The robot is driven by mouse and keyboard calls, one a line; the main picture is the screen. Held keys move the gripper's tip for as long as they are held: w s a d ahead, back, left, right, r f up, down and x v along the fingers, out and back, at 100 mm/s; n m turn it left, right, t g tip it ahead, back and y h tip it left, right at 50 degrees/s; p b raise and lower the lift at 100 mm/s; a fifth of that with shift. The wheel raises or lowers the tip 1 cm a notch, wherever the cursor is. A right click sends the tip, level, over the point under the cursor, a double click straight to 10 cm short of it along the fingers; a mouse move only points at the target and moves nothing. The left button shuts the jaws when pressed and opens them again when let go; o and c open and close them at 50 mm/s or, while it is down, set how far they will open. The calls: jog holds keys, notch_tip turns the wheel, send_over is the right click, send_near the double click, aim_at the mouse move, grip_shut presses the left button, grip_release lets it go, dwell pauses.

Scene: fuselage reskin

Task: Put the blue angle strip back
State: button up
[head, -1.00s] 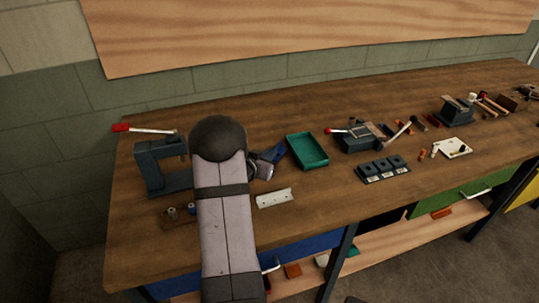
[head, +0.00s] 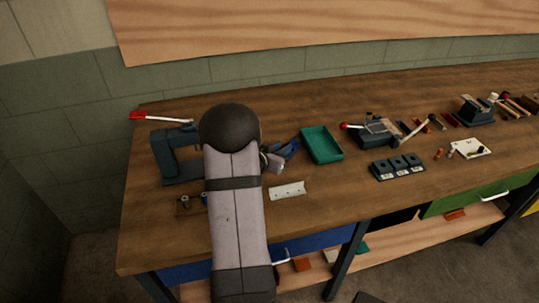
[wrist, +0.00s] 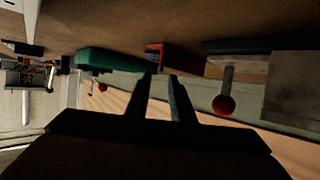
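My gripper (wrist: 161,78) shows in the wrist view with its two dark fingers apart and nothing visible between them. In the head view my arm hides most of it. A blue piece (head: 291,148) shows beside my wrist, left of the green tray (head: 321,146); I cannot tell whether it is the blue angle strip. In the wrist view a red object (wrist: 182,59) with a bluish end lies beyond the fingertips, beside the green tray (wrist: 108,61). No blue angle strip is clearly recognisable in either view.
A pale strip with holes (head: 288,190) lies right of my arm. A vise-like fixture (head: 374,132) and a dark block with sockets (head: 397,167) are to the right.

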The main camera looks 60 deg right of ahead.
jog(key=v, duration=1)
